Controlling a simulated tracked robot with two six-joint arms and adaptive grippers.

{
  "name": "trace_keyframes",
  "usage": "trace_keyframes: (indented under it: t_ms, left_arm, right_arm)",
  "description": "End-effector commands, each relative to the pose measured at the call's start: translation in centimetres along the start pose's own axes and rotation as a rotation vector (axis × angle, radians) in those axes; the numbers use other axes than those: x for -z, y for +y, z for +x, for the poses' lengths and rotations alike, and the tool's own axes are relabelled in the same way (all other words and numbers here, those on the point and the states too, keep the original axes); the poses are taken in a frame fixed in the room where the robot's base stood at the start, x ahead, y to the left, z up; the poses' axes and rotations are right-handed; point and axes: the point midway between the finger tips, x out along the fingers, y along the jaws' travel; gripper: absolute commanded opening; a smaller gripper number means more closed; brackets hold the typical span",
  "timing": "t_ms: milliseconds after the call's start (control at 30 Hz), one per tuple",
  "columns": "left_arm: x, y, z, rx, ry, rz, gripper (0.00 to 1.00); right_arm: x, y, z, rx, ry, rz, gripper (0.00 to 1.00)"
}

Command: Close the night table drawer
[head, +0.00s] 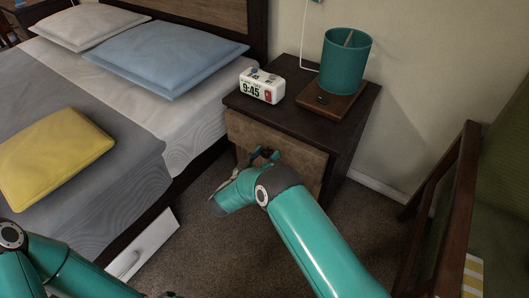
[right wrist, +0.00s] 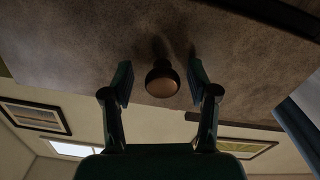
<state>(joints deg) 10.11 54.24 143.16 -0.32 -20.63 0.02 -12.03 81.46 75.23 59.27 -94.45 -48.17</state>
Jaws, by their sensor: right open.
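The dark wood night table (head: 345,128) stands right of the bed in the head view. Its brown drawer front (head: 290,148) faces me, partly hidden by my right gripper; I cannot tell how far it stands out. My right gripper (head: 262,156) is at the drawer front. In the right wrist view, the round drawer knob (right wrist: 162,80) shows between the two open fingers of the right gripper (right wrist: 160,85), with gaps on both sides. My left arm shows at the lower left of the head view, but its gripper is out of view.
A white alarm clock (head: 262,86) and a teal lamp (head: 346,60) on a wooden base stand on the night table. The bed with pillows (head: 165,50) is on the left, with a white panel (head: 145,246) low beside it. A wooden frame (head: 450,200) stands at right. Carpet lies between.

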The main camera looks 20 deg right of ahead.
Motion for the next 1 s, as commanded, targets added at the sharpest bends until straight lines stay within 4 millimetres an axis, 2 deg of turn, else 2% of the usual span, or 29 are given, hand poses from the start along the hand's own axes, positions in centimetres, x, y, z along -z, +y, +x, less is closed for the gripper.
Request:
trace_keyframes:
  t_ms: [267, 600, 867, 1000]
  left_arm:
    - [0.0, 0.0, 0.0, 0.0, 0.0, 0.0, 0.0]
    - [0.0, 0.0, 0.0, 0.0, 0.0, 0.0, 0.0]
    - [0.0, 0.0, 0.1, 0.0, 0.0, 0.0, 0.0]
    - [0.0, -0.3, 0.9, 0.0, 0.0, 0.0, 0.0]
  right_arm:
    - [0.1, -0.5, -0.3, 0.01, 0.003, 0.0, 0.57]
    - [0.1, -0.7, -0.4, 0.013, 0.003, 0.0, 0.01]
    - [0.1, -0.7, -0.3, 0.014, 0.003, 0.0, 0.0]
    - [-0.2, -0.8, 1.2, 0.012, 0.001, 0.002, 0.0]
